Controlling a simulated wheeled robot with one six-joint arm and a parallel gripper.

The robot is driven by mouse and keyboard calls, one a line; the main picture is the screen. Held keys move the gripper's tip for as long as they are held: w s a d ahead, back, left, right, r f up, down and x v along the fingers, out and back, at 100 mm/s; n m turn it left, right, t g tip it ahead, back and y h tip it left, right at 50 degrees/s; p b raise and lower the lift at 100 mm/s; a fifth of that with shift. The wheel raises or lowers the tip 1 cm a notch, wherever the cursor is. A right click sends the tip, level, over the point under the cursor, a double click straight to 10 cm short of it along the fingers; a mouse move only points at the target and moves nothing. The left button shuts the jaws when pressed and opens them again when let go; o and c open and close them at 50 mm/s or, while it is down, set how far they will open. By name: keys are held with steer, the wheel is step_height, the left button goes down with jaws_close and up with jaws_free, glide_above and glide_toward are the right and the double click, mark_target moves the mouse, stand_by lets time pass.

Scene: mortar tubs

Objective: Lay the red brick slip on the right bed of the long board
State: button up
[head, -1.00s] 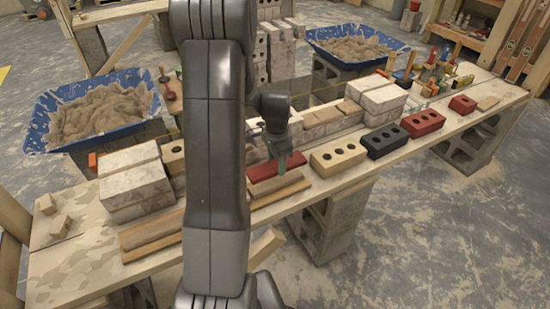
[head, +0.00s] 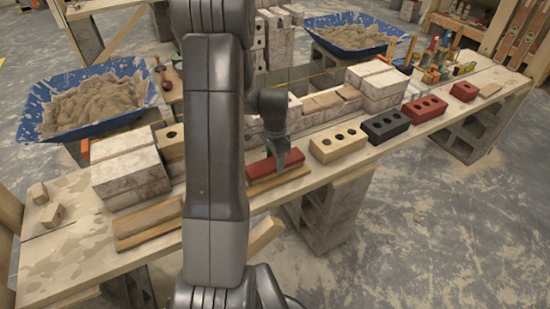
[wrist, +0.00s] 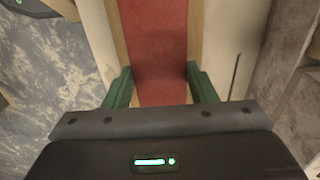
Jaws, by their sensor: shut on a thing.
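The red brick slip (head: 272,164) is in my gripper (head: 278,152), at the middle of the bench. In the wrist view the slip (wrist: 160,50) runs lengthwise between the two green fingers (wrist: 160,88), which are shut on its sides. The slip is over the right bed (head: 280,181), a tan wooden piece whose front edge shows below it. It looks flat and very low; I cannot tell whether it touches the bed. Pale wood edges show on both sides of it in the wrist view. A left tan bed (head: 148,222) lies bare, and my arm hides the stretch between the beds.
A cream brick (head: 338,146), a black brick (head: 386,127) and a red brick (head: 424,108) stand in a row to the right. Pale blocks (head: 128,170) stand at the left. A low block wall (head: 330,108) stands behind. Blue mortar tubs (head: 90,105) are beyond.

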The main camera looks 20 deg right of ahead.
steer(key=shift+f, duration=0.4)
steer(key=o, duration=1.3)
steer(key=shift+o, duration=0.2)
step_height(320, 180, up, 14)
steer(key=p, duration=0.1)
step_height(320, 180, down, 14)
steer(key=shift+b, duration=0.75)
steer(key=shift+r, duration=0.15)
